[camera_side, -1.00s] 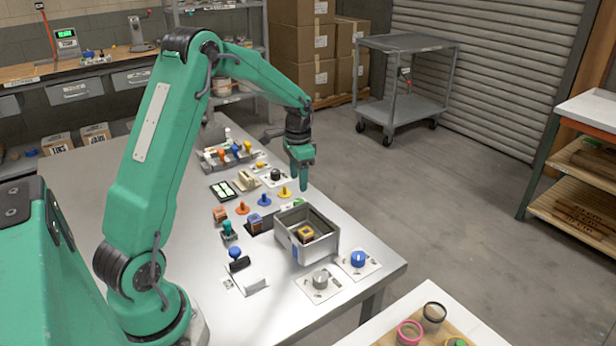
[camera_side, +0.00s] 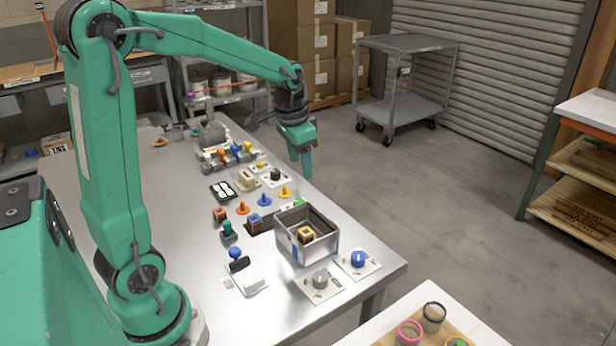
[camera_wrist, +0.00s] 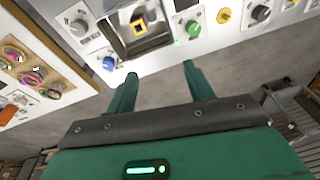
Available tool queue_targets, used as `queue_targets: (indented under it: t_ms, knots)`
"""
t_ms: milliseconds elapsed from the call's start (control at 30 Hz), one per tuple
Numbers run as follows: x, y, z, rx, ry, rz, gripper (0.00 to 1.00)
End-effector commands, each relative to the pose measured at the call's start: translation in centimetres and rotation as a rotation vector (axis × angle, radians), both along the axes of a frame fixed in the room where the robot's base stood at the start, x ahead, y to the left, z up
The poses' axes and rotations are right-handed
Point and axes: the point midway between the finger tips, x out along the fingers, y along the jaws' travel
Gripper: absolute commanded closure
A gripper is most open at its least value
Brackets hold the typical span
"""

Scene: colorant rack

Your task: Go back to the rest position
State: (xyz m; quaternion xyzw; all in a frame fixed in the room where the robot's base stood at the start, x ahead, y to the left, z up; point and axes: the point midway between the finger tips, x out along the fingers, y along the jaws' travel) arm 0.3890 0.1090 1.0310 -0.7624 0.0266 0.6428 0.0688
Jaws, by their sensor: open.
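My gripper (camera_side: 302,160) is open and empty. The colorant rack (camera_side: 226,158) holds several colored pieces on the metal table (camera_side: 185,290).
Knobs on plates, among them a blue one (camera_side: 358,259) and a grey one (camera_side: 320,278), sit by the box. Several small colored pegs stand mid-table. A white side table (camera_side: 378,334) holds rings at the front. A grey cart (camera_side: 407,85) stands on open floor behind.

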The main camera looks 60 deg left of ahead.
Motion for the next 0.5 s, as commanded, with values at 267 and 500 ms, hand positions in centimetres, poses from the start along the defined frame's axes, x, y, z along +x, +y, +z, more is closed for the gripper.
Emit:
queue_targets:
  t_ms: [267,500]
  knots:
    - [-4.0,-3.8,3.2,-0.003,-0.087,0.03,0.48]
    - [-7.8,-6.5,4.8,-0.017,-0.16,0.055,0.48]
